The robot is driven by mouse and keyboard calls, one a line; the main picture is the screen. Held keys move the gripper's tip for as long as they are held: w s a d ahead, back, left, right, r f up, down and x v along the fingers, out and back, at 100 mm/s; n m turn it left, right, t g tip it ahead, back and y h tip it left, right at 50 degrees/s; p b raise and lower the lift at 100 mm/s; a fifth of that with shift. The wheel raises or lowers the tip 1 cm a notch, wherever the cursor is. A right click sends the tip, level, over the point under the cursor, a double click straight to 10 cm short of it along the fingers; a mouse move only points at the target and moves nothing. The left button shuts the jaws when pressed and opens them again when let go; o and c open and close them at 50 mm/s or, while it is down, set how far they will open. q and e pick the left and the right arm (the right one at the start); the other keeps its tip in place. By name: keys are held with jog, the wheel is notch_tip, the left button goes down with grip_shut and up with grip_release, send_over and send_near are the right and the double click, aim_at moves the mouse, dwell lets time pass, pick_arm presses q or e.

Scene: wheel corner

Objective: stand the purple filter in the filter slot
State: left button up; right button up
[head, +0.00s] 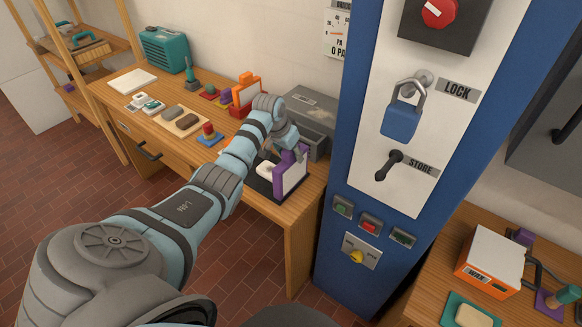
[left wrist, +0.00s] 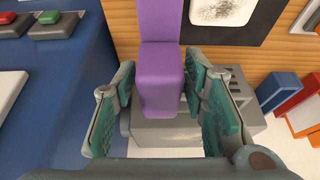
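The purple filter (head: 291,174), a purple frame with a pale panel, stands upright at the black tray (head: 262,187) near the front right of the wooden bench. In the left wrist view its purple bar (left wrist: 160,75) lies between the fingers of my left gripper (left wrist: 163,110). The fingers are open, with narrow gaps on both sides of the bar. In the head view my left gripper (head: 287,142) is just above and behind the filter's top. Whether the filter's foot sits in a slot is hidden. My right gripper is not in view.
A grey machine (head: 308,118) stands behind the filter. A blue cabinet (head: 345,262) rises close on the right.

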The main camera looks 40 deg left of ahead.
pick_arm(q)
grip_shut()
jog(key=shift+r, duration=0.1)
